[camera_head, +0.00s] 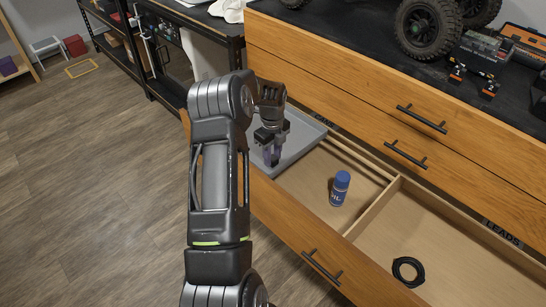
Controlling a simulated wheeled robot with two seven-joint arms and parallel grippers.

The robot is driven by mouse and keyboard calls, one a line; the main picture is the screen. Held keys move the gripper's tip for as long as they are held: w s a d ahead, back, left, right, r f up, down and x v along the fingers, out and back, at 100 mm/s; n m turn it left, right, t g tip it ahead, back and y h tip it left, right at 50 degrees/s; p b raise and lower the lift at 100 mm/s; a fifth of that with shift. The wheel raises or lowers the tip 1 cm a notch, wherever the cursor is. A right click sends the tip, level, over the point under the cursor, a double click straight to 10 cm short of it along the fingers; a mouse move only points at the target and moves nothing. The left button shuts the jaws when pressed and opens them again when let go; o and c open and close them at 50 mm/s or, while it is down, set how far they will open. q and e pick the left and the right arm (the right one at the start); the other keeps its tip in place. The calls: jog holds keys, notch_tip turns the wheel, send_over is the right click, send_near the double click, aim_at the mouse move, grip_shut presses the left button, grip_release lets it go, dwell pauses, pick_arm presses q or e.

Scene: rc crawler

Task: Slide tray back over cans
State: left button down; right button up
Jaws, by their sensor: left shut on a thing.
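A shallow grey tray (309,137) sits at the left end of the open drawer's left compartment. My left gripper (271,158) points down at the tray and is shut on it; the exact grip spot is partly hidden by the fingers. A blue can with a white band (340,188) stands upright in the same compartment, to the right of the tray and uncovered. Any cans under the tray are hidden. My right gripper is not in view.
The open wooden drawer (318,235) has a divider (372,207) right of the can. A black coiled cable (408,271) lies in the right compartment, marked LEADS. Closed drawers (350,88) rise behind. A large-wheeled vehicle (428,27) and tools stand on the top.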

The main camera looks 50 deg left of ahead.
pick_arm(q)
jog(key=shift+a, duration=0.3)
jog(key=c, duration=1.3)
grip_release()
jog(key=shift+s, duration=0.1)
jog(key=shift+o, duration=1.3)
notch_tip(320, 180, up, 8)
jog(key=shift+f+b, duration=0.1)
jog(key=shift+b, duration=0.2)
jog(key=shift+d, duration=0.1)
